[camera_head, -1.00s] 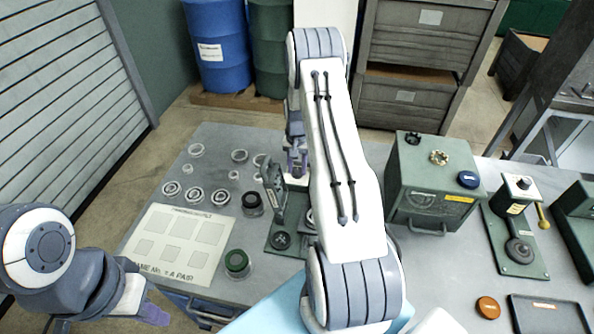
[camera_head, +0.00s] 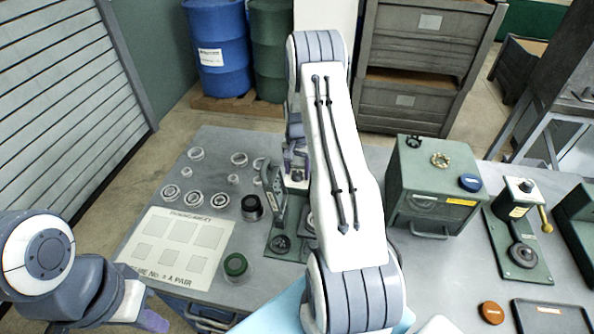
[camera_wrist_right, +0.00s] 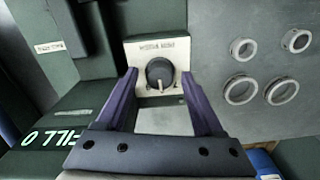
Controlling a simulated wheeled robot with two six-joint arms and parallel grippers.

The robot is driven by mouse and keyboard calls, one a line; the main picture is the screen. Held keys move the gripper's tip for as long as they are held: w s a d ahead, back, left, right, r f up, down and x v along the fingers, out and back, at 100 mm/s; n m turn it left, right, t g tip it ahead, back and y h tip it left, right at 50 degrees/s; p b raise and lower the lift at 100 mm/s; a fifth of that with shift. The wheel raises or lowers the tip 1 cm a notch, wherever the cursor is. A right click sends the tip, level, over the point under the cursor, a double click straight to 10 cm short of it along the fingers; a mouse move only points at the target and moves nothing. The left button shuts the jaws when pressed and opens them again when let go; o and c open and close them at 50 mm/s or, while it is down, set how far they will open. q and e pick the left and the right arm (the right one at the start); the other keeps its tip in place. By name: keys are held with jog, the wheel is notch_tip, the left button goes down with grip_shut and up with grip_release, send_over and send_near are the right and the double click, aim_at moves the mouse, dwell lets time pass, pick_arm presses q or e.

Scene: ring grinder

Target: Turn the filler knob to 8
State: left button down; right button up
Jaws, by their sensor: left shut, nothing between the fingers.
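The filler knob (camera_wrist_right: 160,74) is a round black knob with a pale pointer, on a light plate of the green machine (camera_wrist_right: 85,95). In the right wrist view my right gripper (camera_wrist_right: 162,85) is open, with its purple fingers to either side of the knob and visible gaps between. White lettering (camera_wrist_right: 55,138) reads "FILL 0", partly cut by the gripper. In the head view the right gripper (camera_head: 295,157) is beside the machine (camera_head: 279,215), which my right arm partly hides. My left gripper (camera_head: 146,318) is shut and empty at the lower left.
Several metal rings (camera_head: 194,198) lie on the grey table left of the machine, near a printed mat (camera_head: 205,266) and a green-topped jar (camera_head: 235,265). A green box (camera_head: 438,180) with knobs stands to the right of my arm.

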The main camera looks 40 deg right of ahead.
aim_at(297, 173)
jog(key=shift+r, duration=0.1)
jog(key=shift+r, duration=0.3)
notch_tip(297, 173, up, 10)
jog(key=b, duration=0.3)
jog(key=shift+f, duration=0.15)
dwell(0.4)
